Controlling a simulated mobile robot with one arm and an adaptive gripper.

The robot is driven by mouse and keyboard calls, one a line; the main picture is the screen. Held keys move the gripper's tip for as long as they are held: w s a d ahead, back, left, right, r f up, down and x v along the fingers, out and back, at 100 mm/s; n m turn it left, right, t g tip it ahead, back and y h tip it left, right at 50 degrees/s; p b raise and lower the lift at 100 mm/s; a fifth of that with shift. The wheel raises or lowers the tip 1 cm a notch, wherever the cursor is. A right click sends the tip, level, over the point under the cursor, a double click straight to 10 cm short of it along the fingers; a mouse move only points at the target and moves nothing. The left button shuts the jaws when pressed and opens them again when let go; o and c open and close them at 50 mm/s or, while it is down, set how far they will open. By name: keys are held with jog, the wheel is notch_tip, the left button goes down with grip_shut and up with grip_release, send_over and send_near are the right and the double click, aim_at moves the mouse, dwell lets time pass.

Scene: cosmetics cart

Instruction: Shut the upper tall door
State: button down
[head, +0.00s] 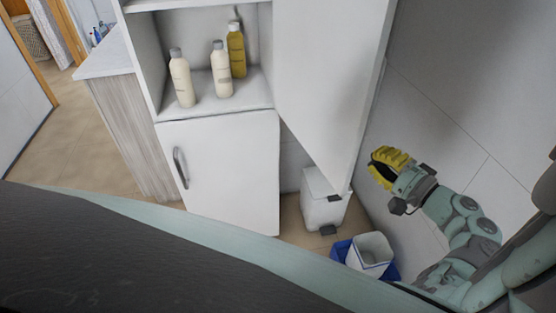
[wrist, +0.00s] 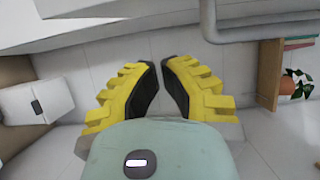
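The upper tall door (head: 325,80) is a white panel of the cabinet, swung wide open toward the right in the head view. The open upper compartment (head: 255,98) shows to its left. My gripper (head: 376,167) is to the right of the door's lower part, apart from it and touching nothing that I can see. In the wrist view the yellow fingers of my gripper (wrist: 160,63) lean toward each other, with a narrow empty gap between the dark pads. A white slab crosses the top of the wrist view; I cannot tell whether it is the door.
Three bottles (head: 221,70) stand in the compartment. The lower door (head: 225,165) is shut and has a handle (head: 180,167). A white bin (head: 322,205) and a blue-and-white bucket (head: 370,250) stand below. A tiled wall is close on the right; a potted plant (wrist: 295,85) shows at right.

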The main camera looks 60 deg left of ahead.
jog(key=shift+s+a+p, duration=0.25)
jog(key=shift+s+p, duration=0.05)
jog(key=shift+s, duration=0.7)
jog(key=shift+s+a+p, duration=0.2)
jog(key=shift+s+p, duration=0.05)
jog(key=shift+s, duration=0.75)
jog(key=shift+s, duration=0.1)
